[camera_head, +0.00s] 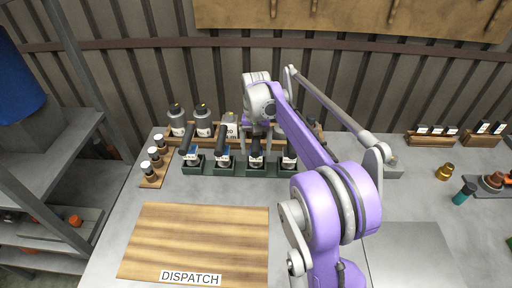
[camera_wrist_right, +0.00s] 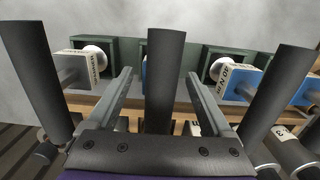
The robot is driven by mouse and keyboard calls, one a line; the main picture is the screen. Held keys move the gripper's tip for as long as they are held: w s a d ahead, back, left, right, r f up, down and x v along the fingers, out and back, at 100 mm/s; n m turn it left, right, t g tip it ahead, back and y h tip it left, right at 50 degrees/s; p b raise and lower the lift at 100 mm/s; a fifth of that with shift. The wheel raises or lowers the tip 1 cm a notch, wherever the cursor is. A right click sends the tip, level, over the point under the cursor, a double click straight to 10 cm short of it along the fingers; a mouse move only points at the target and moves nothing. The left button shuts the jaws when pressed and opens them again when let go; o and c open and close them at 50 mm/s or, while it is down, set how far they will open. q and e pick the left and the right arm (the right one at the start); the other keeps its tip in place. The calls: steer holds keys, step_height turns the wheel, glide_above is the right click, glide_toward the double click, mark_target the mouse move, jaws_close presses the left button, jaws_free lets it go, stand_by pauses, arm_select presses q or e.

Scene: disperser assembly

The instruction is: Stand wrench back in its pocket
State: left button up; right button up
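Several wrenches with upright black handles stand in the pockets of a dark green rack (camera_head: 232,171) at the back of the table. My right gripper (camera_head: 261,128) reaches down over the third wrench from the left (camera_head: 256,147). In the right wrist view the right gripper (camera_wrist_right: 160,78) is open, its two fingers on either side of that black handle (camera_wrist_right: 158,50), with a gap on both sides. Neighbouring handles stand left (camera_wrist_right: 35,75) and right (camera_wrist_right: 278,85) of the fingers. The lower end of the middle wrench is partly hidden. My left gripper is not in view.
Capped bottles (camera_head: 203,121) stand behind the rack, and small jars (camera_head: 154,155) stand on a wooden strip at its left. A wooden DISPATCH board (camera_head: 190,240) lies in front, empty. A brass piece (camera_head: 444,171) and a teal bottle (camera_head: 463,194) stand at the right.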

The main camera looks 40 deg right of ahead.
steer(key=r, duration=0.4)
steer(key=r+p, duration=0.1)
steer(key=r, duration=0.7)
steer(key=shift+w+d+r, duration=0.15)
steer(key=shift+w+d, duration=0.1)
steer(key=s+a+f+n+t, duration=0.2)
steer(key=s+a+f, duration=0.4)
steer(key=s+a, duration=0.1)
steer(key=s+a+f+n+t, duration=0.1)
steer(key=s+a+f+n, duration=0.2)
steer(key=s+a+f, duration=0.2)
steer(key=s+a+f+n+t, duration=0.2)
steer(key=s+a+f, duration=0.4)
steer(key=s+a, duration=0.3)
steer(key=shift+s+a+f+n+t, duration=0.15)
steer(key=shift+s+f+n, duration=0.1)
steer(key=shift+s, duration=0.2)
steer(key=shift+s+a+f+n+t, duration=0.15)
steer(key=shift+s+n, duration=0.1)
steer(key=shift+s, duration=0.15)
steer(key=shift+d+r, duration=0.1)
steer(key=shift+w+r+p, duration=0.2)
steer(key=shift+r+p, duration=0.75)
steer(key=shift+p, duration=0.05)
steer(key=shift+w, duration=0.15)
